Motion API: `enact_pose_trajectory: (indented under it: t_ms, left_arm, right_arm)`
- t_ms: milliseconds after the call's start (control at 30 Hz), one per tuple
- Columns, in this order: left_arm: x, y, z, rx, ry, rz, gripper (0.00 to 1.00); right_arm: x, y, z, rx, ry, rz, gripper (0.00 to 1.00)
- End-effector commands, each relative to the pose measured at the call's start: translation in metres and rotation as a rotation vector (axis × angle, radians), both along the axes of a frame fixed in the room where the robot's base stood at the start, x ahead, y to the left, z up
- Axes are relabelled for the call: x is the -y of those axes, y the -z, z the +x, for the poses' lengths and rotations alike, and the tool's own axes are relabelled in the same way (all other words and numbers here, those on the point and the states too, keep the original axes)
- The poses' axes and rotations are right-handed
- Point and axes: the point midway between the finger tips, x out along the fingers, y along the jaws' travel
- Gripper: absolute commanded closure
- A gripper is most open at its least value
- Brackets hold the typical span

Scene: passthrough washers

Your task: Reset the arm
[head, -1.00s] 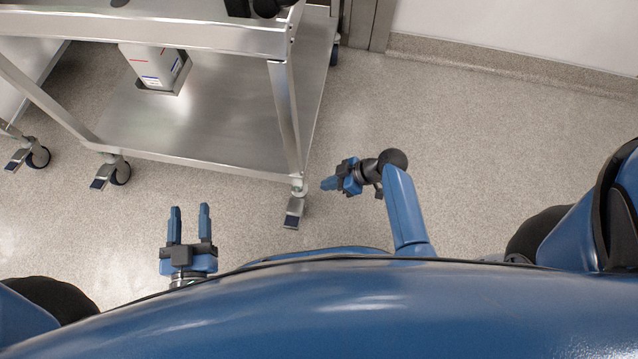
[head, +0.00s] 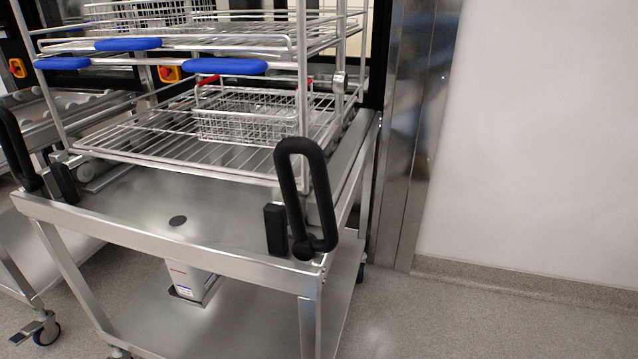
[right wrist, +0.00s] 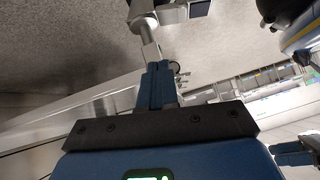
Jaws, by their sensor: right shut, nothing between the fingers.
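In the right wrist view my right gripper (right wrist: 156,85) is shut, its blue fingers together with nothing between them. Past its tips a caster and metal leg (right wrist: 146,28) of a cart show, with speckled floor around them. Neither of my arms shows in the head view. A blue shape at the lower right edge of the right wrist view looks like part of my other gripper, but its jaw state is not clear.
A steel cart (head: 150,215) with black handles (head: 306,195) carries a wire rack (head: 180,150) and a wire basket (head: 245,118). A white box (head: 190,282) sits on its lower shelf. A white wall (head: 540,130) stands at right; floor (head: 450,325) before it is clear.

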Motion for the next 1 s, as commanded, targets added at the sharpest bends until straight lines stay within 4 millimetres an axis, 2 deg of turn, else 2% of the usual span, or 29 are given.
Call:
enact_pose_trajectory:
  t_ms: [67,133,200,300,400,467,567,700,800,900,1000]
  left_arm:
    - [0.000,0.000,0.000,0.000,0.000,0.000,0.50]
    - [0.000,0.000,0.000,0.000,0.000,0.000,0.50]
    - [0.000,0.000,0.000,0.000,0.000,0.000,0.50]
    - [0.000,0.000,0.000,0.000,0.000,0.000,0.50]
    - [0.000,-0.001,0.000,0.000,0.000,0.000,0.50]
    - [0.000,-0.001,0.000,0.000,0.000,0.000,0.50]
    - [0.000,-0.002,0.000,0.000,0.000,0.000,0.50]
    - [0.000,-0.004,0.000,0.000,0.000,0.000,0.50]
    - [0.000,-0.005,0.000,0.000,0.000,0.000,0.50]
    - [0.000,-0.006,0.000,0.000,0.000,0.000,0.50]
    - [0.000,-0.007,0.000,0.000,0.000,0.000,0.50]
  right_arm:
    - [0.004,0.001,0.012,-0.010,0.092,-0.006,1.00]
    - [0.013,-0.002,0.032,0.005,0.219,-0.024,1.00]
    - [0.028,-0.012,0.059,0.051,0.371,-0.040,1.00]
    - [0.053,-0.029,0.082,0.132,0.612,-0.044,1.00]
    - [0.080,-0.053,0.088,0.237,0.838,-0.014,1.00]
    - [0.095,-0.071,0.085,0.309,0.957,0.021,1.00]
    - [0.115,-0.107,0.066,0.441,1.116,0.101,1.00]
    - [0.131,-0.169,0.020,0.638,1.246,0.253,1.00]
    - [0.133,-0.211,-0.019,0.748,1.268,0.346,1.00]
    - [0.130,-0.242,-0.053,0.820,1.255,0.404,1.00]
    - [0.126,-0.261,-0.080,0.856,1.230,0.412,1.00]
